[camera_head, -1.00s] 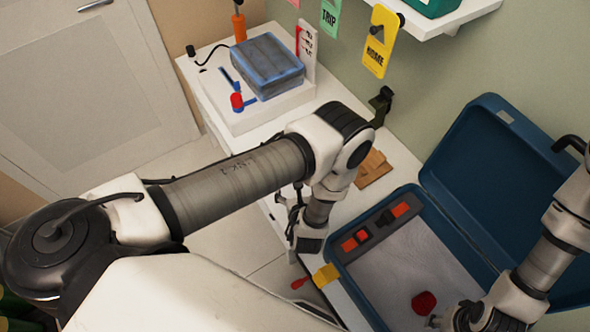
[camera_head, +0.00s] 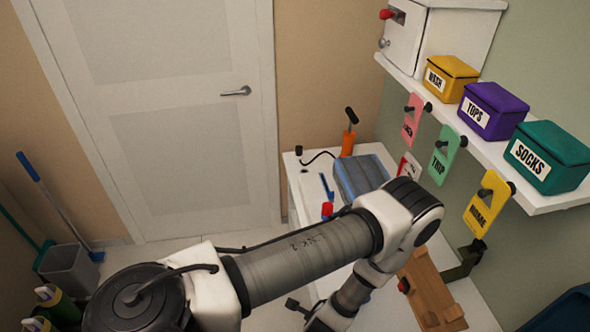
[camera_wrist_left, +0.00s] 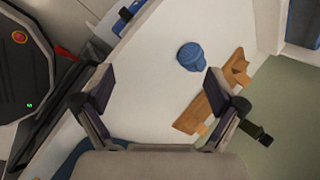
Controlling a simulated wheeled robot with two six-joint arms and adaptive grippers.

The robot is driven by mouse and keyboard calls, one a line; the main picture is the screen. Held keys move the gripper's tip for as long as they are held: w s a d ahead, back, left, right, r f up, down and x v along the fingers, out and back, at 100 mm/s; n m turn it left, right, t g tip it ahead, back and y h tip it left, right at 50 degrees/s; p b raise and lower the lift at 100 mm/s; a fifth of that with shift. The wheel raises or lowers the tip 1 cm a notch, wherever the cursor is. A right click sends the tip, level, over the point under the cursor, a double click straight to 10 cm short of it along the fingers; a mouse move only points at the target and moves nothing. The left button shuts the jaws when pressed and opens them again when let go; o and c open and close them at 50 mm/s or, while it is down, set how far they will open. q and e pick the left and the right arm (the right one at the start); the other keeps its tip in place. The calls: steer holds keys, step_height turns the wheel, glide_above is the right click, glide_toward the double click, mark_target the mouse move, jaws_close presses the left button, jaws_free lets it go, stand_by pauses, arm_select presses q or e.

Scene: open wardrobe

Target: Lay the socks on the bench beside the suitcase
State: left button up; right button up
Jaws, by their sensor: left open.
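In the left wrist view my left gripper (camera_wrist_left: 160,82) is open and empty, its two dark fingers apart above the white bench (camera_wrist_left: 150,60). A round blue bundle (camera_wrist_left: 191,57), perhaps the socks, lies on the bench ahead of the fingers, nearer the right one, and is not touched. In the head view my left arm hides that spot and the gripper is cut off at the bottom edge. A teal box (camera_head: 550,158) labelled SOCKS stands on the wall shelf; its inside is hidden. The dark blue suitcase (camera_head: 566,312) shows only at the bottom right corner.
A wooden piece (camera_head: 432,290) lies on the bench by the wall. A black bracket (camera_head: 463,262) sticks out beside it. Coloured tags (camera_head: 487,205) hang below the shelf (camera_head: 480,140).

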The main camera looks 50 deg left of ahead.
arm_select(q)
steer(key=s+r+n+g+h, duration=0.1)
steer(key=s+r+n+g, duration=0.1)
steer(key=s+r+n, duration=0.2)
steer(key=s+d+r+n+g+h, duration=0.1)
steer(key=s+r+n+g+h, duration=0.1)
steer(key=s+n, duration=0.7)
steer(key=shift+r+n+g+h, duration=0.3)
steer(key=shift+r+n+g, duration=0.4)
steer(key=shift+r+n, duration=0.2)
steer(key=shift+f, duration=0.1)
